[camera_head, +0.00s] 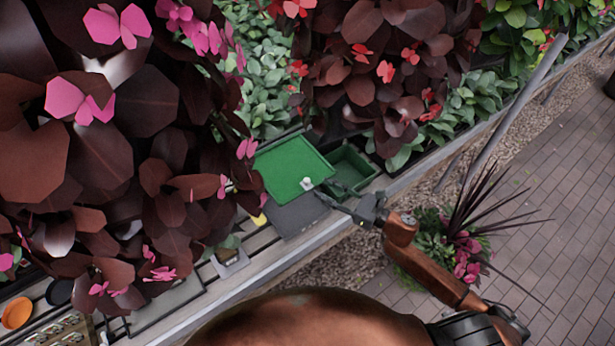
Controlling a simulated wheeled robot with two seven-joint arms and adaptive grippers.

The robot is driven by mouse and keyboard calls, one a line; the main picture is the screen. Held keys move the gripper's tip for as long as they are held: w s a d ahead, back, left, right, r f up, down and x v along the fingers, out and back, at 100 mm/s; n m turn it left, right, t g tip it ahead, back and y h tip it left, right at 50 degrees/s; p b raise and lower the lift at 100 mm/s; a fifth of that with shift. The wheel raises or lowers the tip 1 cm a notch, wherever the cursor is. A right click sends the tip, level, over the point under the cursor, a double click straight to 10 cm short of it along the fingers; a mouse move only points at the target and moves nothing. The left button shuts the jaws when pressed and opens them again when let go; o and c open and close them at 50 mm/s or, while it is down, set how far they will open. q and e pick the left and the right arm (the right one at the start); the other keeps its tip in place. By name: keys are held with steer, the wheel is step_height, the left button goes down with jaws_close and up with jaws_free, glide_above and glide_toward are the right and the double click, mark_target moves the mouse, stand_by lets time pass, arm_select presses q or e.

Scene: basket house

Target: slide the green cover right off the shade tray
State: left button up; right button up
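The green cover (286,164) lies over the left part of the shade tray and has a small pale knob (307,184) near its lower right edge. The green tray (362,162) shows uncovered to the right of the cover, and its visible inside looks empty. My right gripper (328,193) is just to the right of the knob, at the tray's near side. Its two fingers are spread apart, pointing left, with nothing visible between them. I cannot tell whether a fingertip touches the knob or the cover. My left gripper is out of view.
A dark grey mat (296,216) lies below the cover on the slatted bench (262,252). Large dark-leaved plants (120,150) crowd the left and back. An orange dish (17,312) is at the lower left. The paved floor (540,230) is at the right.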

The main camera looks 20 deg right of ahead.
mark_target(309, 181)
steer(key=p+x, duration=0.1)
steer(key=x, duration=0.6)
steer(key=shift+w+a+p, duration=0.2)
steer(key=shift+a+p, duration=0.05)
steer(key=shift+p, duration=0.05)
jaws_close()
stand_by(0.4)
